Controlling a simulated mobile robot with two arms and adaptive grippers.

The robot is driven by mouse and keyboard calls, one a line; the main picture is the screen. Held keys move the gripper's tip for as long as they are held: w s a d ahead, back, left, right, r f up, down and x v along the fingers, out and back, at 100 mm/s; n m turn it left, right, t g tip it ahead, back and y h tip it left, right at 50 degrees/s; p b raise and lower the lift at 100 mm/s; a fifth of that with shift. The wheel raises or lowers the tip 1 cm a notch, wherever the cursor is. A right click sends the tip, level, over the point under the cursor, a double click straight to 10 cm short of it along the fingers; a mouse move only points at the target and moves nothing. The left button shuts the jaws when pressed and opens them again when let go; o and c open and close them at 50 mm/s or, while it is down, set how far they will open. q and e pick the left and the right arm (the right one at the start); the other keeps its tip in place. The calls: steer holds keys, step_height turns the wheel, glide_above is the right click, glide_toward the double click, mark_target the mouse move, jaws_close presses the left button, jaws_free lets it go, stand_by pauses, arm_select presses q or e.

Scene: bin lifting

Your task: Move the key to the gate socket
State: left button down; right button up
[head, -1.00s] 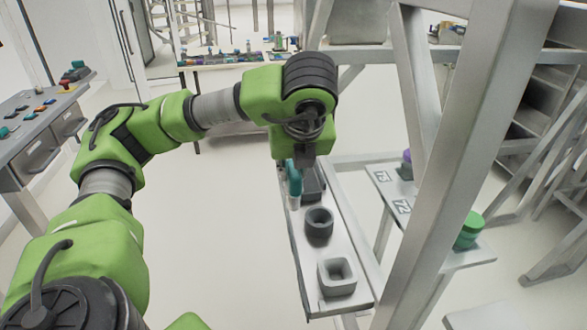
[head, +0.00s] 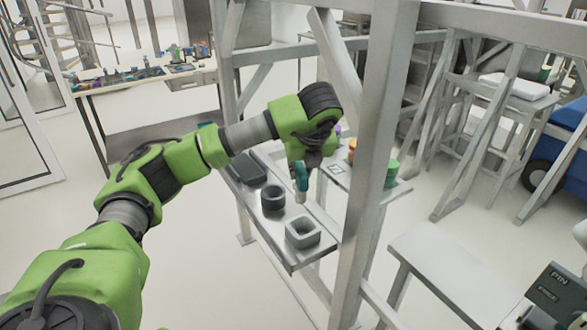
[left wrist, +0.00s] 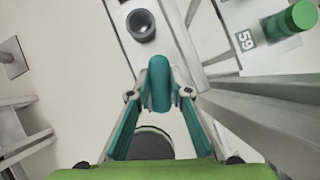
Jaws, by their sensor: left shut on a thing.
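My left gripper (head: 303,168) is shut on the teal key (head: 301,180), which hangs down with a paler lower end. In the left wrist view the key (left wrist: 158,85) stands between the two fingers. A narrow grey shelf (head: 262,226) lies below. It carries a dark rectangular holder (head: 246,171), a dark round socket (head: 272,203) and a pale square socket (head: 303,238). In the head view the key appears right of the round socket and above the square one, apart from both. Which socket is the gate socket I cannot tell. My right gripper is not in view.
A metal post (head: 371,150) rises close to the right of my gripper. Behind it a side shelf (head: 335,182) carries a green cylinder (head: 391,173) and an orange one (head: 352,151). A white table (head: 450,270) stands at the lower right. The floor at left is clear.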

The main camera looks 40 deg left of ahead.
mark_target(304, 197)
arm_select(q)
steer(key=shift+w+d+f, duration=0.2)
steer(key=shift+d+f, duration=0.05)
steer(key=shift+w+f, duration=0.25)
steer(key=shift+f, duration=0.35)
steer(key=shift+w+f+b, duration=0.1)
steer(key=shift+f+b, duration=0.55)
steer(key=shift+f, duration=0.4)
steer(key=shift+s+f+b, duration=0.2)
steer(key=shift+f+b, duration=0.15)
steer(key=shift+f, duration=0.85)
steer(key=shift+f+b, duration=0.95)
steer(key=shift+b, duration=0.05)
steer(key=shift+w+f+b, duration=0.1)
steer(key=shift+f+b, duration=0.2)
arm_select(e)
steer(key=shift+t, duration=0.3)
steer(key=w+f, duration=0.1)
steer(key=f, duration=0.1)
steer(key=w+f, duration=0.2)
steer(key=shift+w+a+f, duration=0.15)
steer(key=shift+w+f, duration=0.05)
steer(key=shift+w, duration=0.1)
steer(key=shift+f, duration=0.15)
arm_select(q)
steer(key=shift+f+b, duration=0.25)
steer(key=shift+b, duration=0.2)
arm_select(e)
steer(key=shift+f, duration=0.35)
